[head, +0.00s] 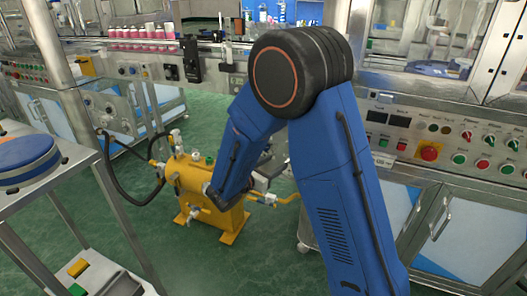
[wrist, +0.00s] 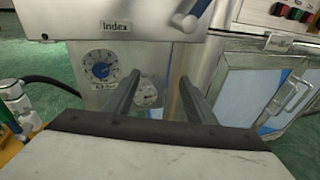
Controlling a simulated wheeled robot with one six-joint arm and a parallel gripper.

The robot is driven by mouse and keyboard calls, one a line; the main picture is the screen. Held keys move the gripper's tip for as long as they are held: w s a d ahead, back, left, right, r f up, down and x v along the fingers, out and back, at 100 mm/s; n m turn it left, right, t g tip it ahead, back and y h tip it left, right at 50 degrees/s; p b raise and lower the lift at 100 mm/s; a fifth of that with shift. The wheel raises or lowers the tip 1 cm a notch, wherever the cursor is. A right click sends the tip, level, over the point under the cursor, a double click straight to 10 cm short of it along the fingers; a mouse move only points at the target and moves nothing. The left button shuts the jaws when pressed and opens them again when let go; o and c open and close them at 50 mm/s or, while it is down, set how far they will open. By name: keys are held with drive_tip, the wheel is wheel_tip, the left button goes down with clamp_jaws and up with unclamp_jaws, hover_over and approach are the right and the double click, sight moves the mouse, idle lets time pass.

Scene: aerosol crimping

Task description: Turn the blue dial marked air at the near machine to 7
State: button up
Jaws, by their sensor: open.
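The blue dial (wrist: 100,71) shows in the wrist view on the pale panel of the near machine, inside a round white scale. Its label and numbers are too blurred to read, so I cannot tell its setting. My gripper (wrist: 159,76) is open and empty, with its two dark fingers apart. The dial is to the left of both fingertips, and I see no contact with it. A small round gauge (wrist: 148,93) shows between the fingers, partly hidden. In the head view my blue arm covers the middle, and I cannot make out the dial there.
Above the dial is a metal box marked Index (wrist: 115,26) with a lever (wrist: 192,14). A yellow unit (head: 207,190) with hoses stands on the green floor. A cart with a blue round pad (head: 22,158) is at left. A control panel (head: 430,135) is at right.

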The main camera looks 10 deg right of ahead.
drive_tip(key=w+a+f+n+t+y, duration=0.2)
drive_tip(key=w+a+f+n+t, duration=0.3)
drive_tip(key=a, duration=0.5)
approach(266, 147)
drive_tip(key=x, duration=0.8)
drive_tip(key=shift+w+f+n+g, duration=0.25)
drive_tip(key=shift+f+n+g, duration=0.05)
drive_tip(key=shift+n, duration=0.1)
drive_tip(key=shift+a, duration=0.1)
drive_tip(key=c, duration=1.1)
drive_tip(key=shift+o, duration=0.3)
drive_tip(key=shift+m, duration=3.2)
